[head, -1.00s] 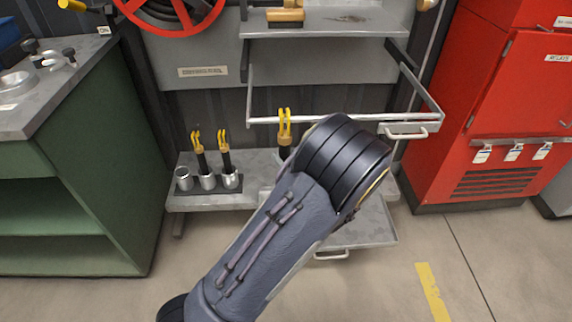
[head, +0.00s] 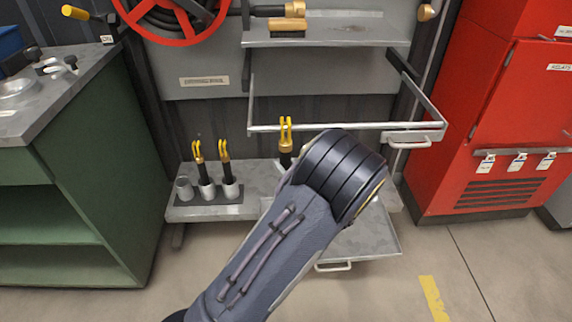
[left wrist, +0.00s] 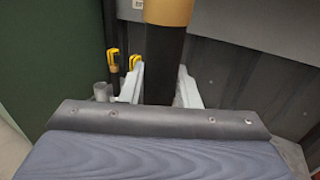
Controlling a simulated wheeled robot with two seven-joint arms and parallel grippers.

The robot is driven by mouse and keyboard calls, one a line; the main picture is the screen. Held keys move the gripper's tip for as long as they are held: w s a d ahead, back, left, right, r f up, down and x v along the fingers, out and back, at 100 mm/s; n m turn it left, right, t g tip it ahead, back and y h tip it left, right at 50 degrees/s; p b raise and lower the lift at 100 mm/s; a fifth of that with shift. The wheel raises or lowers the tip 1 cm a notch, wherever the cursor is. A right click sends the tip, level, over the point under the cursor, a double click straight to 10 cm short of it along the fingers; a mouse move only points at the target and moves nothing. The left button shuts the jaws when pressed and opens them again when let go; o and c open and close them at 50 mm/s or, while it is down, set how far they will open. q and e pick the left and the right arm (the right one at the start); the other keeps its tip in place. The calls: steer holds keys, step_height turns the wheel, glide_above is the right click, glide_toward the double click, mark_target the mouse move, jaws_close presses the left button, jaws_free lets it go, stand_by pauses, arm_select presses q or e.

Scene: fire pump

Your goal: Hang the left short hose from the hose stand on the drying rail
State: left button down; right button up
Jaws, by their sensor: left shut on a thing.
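My left gripper (left wrist: 160,70) is shut on the left short hose (left wrist: 163,55), a black upright hose with a brass collar. In the head view the hose (head: 286,150) shows its yellow forked hook just in front of the drying rail (head: 345,126), overlapping its bar. I cannot tell whether they touch. The hose stand (head: 208,199) has metal cups on the low shelf. Its left cup (head: 184,188) is empty. The other two hold short hoses (head: 198,158) and (head: 225,160). My right gripper is not in view.
A green workbench (head: 100,175) stands at the left and a red cabinet (head: 495,120) at the right. A red hose reel (head: 170,38) hangs at the upper left. A low tray (head: 375,243) sits below the rail.

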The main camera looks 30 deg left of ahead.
arm_select(q)
steer(key=c, duration=1)
jaws_free()
steer(key=p+v, duration=0.1)
steer(key=v, duration=0.7)
steer(key=s+a+n+g+h, duration=0.2)
steer(key=s+a+n+g, duration=0.5)
steer(key=s, duration=0.1)
steer(key=s+d+r+n+g+h, duration=0.15)
steer(key=s+d+n+h, duration=0.25)
steer(key=s+n+h, duration=1)
steer(key=s+d+r+n+t+h, duration=0.3)
steer(key=s+d+r+n+t, duration=0.1)
steer(key=d+r+n+t, duration=0.15)
steer(key=shift+m+g, duration=0.3)
steer(key=shift+m, duration=0.05)
step_height(320, 180, up, 23)
steer(key=p, duration=2.3)
steer(key=shift+d, duration=0.15)
